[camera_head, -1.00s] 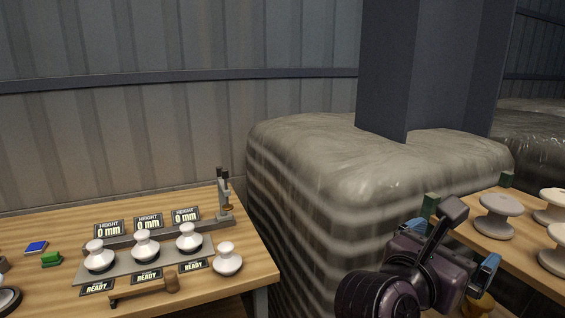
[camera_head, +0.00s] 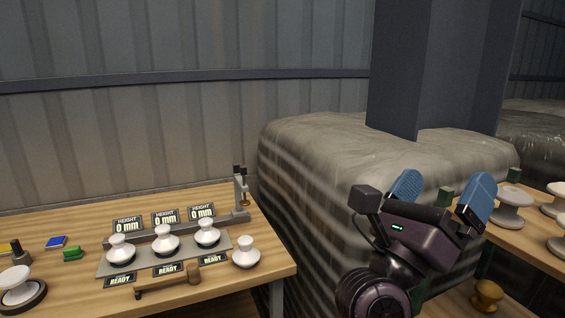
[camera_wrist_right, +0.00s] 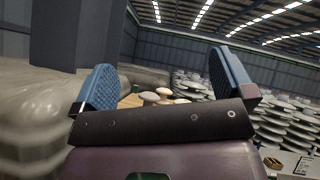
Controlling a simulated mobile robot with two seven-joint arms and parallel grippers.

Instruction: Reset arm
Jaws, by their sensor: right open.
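My right gripper (camera_head: 440,195) is raised in front of the wrapped bale, its two blue fingers spread apart with nothing between them. In the right wrist view its open fingers (camera_wrist_right: 165,85) frame the distant right table and stacks of insulators. My left gripper is in neither view. On the left table, several white insulators stand: three on a grey fixture (camera_head: 105,268) under displays reading "HEIGHT 0 mm", and one white insulator (camera_head: 246,257) beside the fixture's right end.
The wrapped bale (camera_head: 310,165) and a dark column (camera_head: 430,70) stand between the left table (camera_head: 60,300) and the right table (camera_head: 540,255). Grey insulators (camera_head: 511,207) stand on the right table. A wooden mallet (camera_head: 165,283) lies at the left table's front.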

